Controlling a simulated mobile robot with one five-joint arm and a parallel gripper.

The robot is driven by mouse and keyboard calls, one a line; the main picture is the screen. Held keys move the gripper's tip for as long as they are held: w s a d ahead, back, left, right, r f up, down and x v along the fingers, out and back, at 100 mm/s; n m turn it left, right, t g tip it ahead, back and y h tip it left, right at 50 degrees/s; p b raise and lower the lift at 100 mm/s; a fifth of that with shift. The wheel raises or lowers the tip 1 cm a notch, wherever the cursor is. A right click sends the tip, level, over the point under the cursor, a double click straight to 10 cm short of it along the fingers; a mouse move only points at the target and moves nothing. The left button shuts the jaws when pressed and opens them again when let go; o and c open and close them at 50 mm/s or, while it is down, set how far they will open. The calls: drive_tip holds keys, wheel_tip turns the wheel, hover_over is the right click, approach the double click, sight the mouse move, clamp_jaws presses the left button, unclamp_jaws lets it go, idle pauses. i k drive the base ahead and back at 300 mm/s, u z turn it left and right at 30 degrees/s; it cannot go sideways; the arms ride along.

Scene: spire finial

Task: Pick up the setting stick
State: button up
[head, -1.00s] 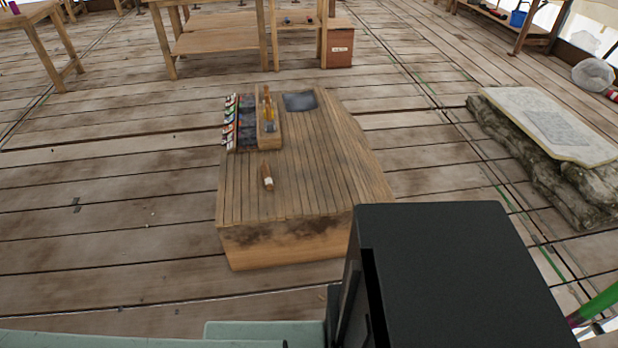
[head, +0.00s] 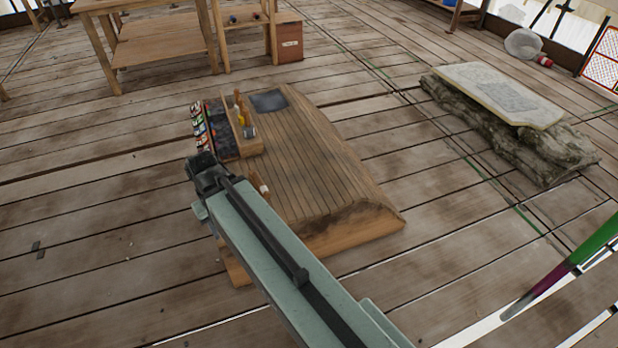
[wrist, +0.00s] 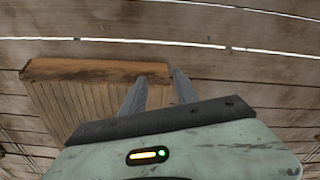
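A small brown wooden stick with a pale end (head: 264,189), which may be the setting stick, lies on the slatted wooden bench block. My arm hides most of it in the head view. My gripper (head: 205,172) is at the block's left side, above its edge, left of the stick. In the wrist view, the two fingers of my gripper (wrist: 160,78) stand apart with nothing between them. No stick shows in the wrist view, only the block's slats and end.
The low slatted block (head: 320,165) carries a wooden holder (head: 249,147) with upright tools, a row of small coloured items (head: 201,128) and a dark pad (head: 268,100). A table (head: 155,40) is behind.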

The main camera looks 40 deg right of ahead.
sight(261, 188)
drive_tip(key=z, duration=0.45)
drive_tip(key=k, duration=0.3)
drive_tip(key=z, duration=0.9)
drive_tip(key=i, duration=1.6)
drive_tip(key=u, duration=4.15)
